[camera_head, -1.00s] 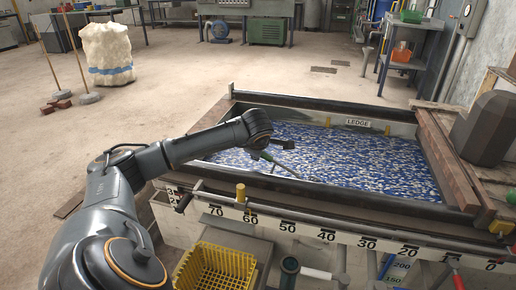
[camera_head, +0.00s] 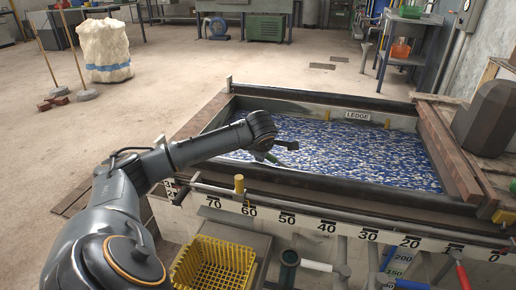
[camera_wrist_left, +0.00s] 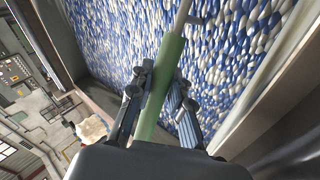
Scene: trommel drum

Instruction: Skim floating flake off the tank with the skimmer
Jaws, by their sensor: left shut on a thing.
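The tank (camera_head: 300,187) holds water covered with blue and white flakes (camera_head: 350,150); a "LEDGE" label (camera_head: 357,115) is on its far wall. My left gripper (camera_head: 278,150) is above the tank's left part. In the left wrist view, it (camera_wrist_left: 158,95) is shut around the skimmer's green handle (camera_wrist_left: 169,70). The handle (camera_head: 262,156) shows only briefly in the head view. A pale shaft (camera_wrist_left: 182,16) runs from it out of the top of the wrist view; the skimmer's head is not visible. My right gripper is not in view.
A yellow basket (camera_head: 213,266) stands in front of the tank at the left. A numbered scale rail (camera_head: 330,228) with a yellow peg (camera_head: 239,184) crosses the tank's front. A dark rounded block (camera_head: 487,118) stands at the right. Open floor lies left of the tank.

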